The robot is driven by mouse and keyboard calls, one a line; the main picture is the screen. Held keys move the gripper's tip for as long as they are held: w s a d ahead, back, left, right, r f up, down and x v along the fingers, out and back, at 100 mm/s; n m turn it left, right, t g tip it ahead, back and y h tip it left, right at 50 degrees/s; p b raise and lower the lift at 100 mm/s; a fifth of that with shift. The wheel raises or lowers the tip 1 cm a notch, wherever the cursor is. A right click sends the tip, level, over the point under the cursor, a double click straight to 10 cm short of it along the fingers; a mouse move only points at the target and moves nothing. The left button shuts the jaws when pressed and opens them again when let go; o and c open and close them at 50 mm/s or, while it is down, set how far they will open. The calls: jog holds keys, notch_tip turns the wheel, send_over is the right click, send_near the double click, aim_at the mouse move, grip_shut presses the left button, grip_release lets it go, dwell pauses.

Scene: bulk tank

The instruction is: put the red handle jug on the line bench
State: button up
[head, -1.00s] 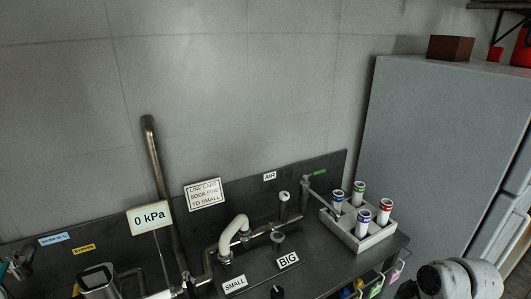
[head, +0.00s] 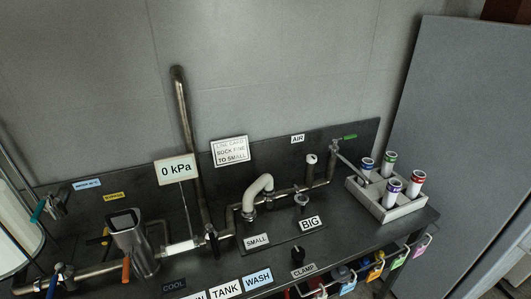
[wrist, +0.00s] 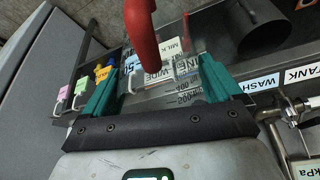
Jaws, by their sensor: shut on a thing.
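In the wrist view, my gripper (wrist: 158,85) has its two teal fingers closed on the sides of a clear jug with printed marks. The jug's red handle (wrist: 141,38) rises at the top middle of that view. The red handle jug (wrist: 150,101) is partly hidden by the fingers and the dark gripper bar. The line bench (head: 345,228) is the dark top with pipes in the head view. My gripper and the jug are outside the head view. I cannot tell whether the jug touches anything below.
A white rack (head: 393,211) with several capped tubes stands at the bench's right end. Pipes and a white hose (head: 258,190) fill the back middle. A steel cylinder (head: 137,246) stands at left. A grey cabinet (head: 440,120) is at right.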

jog(key=shift+s+a+f+m, duration=0.2)
jog(key=shift+s+a+f, duration=0.05)
jog(key=shift+a+f, duration=0.25)
jog(key=shift+s+a+f+m, duration=0.25)
jog(key=shift+a+f, duration=0.1)
jog(key=shift+a, duration=0.2)
